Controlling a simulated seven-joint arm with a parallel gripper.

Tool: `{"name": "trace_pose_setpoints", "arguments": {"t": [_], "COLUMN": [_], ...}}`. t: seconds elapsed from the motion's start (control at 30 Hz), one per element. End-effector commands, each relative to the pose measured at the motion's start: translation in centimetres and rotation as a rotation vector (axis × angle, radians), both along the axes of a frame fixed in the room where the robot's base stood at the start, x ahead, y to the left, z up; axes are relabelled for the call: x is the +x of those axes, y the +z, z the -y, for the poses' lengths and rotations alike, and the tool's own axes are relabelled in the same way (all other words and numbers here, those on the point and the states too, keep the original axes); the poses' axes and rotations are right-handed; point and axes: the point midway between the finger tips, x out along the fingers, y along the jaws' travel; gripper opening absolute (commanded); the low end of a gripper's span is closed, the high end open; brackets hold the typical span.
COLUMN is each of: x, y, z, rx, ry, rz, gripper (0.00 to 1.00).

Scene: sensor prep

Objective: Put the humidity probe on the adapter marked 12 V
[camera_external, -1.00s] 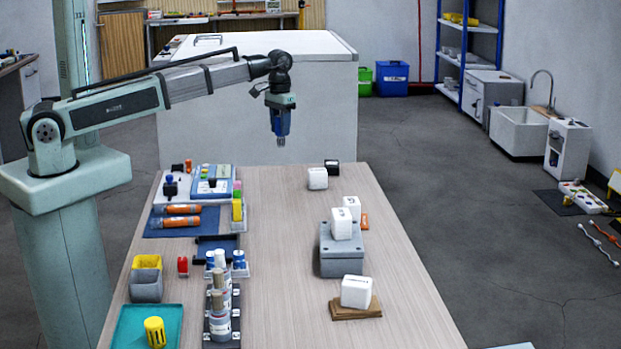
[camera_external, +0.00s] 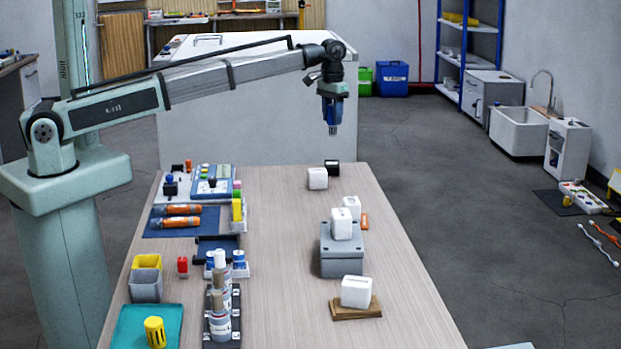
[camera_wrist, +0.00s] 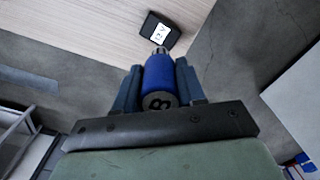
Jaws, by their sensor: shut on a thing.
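My gripper (camera_external: 332,100) is shut on a blue cylindrical probe (camera_wrist: 160,78). Metal prongs stick out of its far end and a dark mark is on its near end. In the outside view the probe hangs upright with its prongs down, high above the table's far end. A black adapter (camera_external: 332,167) lies at the table's far edge. In the wrist view the adapter (camera_wrist: 158,31) carries a white label that seems to read 12 V. It appears just beyond the prongs, with a gap between them.
White blocks stand along the right side: one (camera_external: 317,178) near the black adapter, one (camera_external: 340,225) on a grey box (camera_external: 343,253), one (camera_external: 352,205) behind it, one (camera_external: 356,291) on a wooden board (camera_external: 355,309). Bottles and trays fill the left. The table's middle is clear.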

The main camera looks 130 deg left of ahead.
Motion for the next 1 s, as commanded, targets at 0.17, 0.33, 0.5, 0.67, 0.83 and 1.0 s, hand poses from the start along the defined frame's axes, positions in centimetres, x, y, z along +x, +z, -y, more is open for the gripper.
{"name": "trace_pose_setpoints", "arguments": {"t": [0.17, 0.33, 0.5, 0.67, 0.83, 1.0], "x": [-0.1, -0.1, -0.1, -0.1, -0.1, -0.1], "y": [-3.0, -5.0, -6.3, -8.2, -8.9, -8.9], "z": [0.2, 0.1, 0.1, 0.1, 0.1, 0.1], "rx": [-0.002, -0.002, -0.001, -0.002, 0.0, 0.0], "ry": [0.001, 0.001, 0.001, 0.001, 0.001, 0.001], "rz": [-0.001, -0.001, 0.0, -0.001, 0.0, 0.0], "gripper": [0.07, 0.07, 0.07, 0.07, 0.07, 0.07]}}
